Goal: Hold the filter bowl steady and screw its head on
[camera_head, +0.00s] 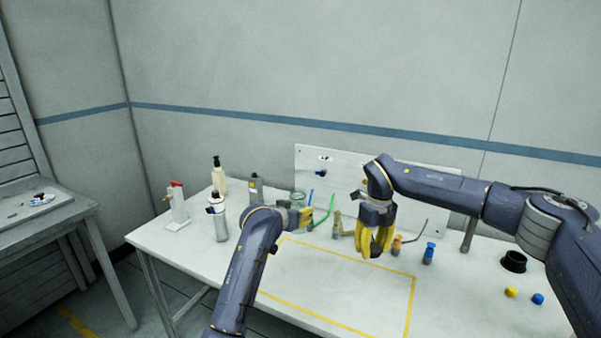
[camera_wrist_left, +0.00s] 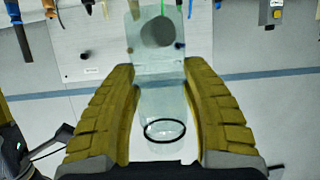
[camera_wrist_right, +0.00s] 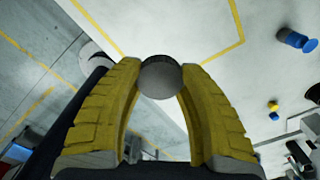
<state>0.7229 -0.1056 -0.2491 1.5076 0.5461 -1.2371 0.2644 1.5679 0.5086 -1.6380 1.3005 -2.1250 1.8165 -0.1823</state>
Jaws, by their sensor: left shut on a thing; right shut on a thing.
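The clear filter bowl (camera_head: 298,199) is in my left gripper (camera_head: 305,216) near the back of the table. In the left wrist view the see-through bowl (camera_wrist_left: 150,88) sits between the yellow fingers, with a black ring (camera_wrist_left: 165,130) at its near end. My right gripper (camera_head: 376,245) points down over the middle of the table, to the right of the bowl and apart from it. In the right wrist view its fingers are shut on a round grey part (camera_wrist_right: 161,78), seemingly the filter head.
A white panel (camera_head: 350,170) stands behind, with tools in front of it. Bottles (camera_head: 219,215) and a red-topped stand (camera_head: 178,204) are at the left. A blue-topped bottle (camera_head: 428,253), black ring (camera_head: 513,261) and small caps (camera_head: 537,298) lie right. The yellow-taped area (camera_head: 340,285) is bare.

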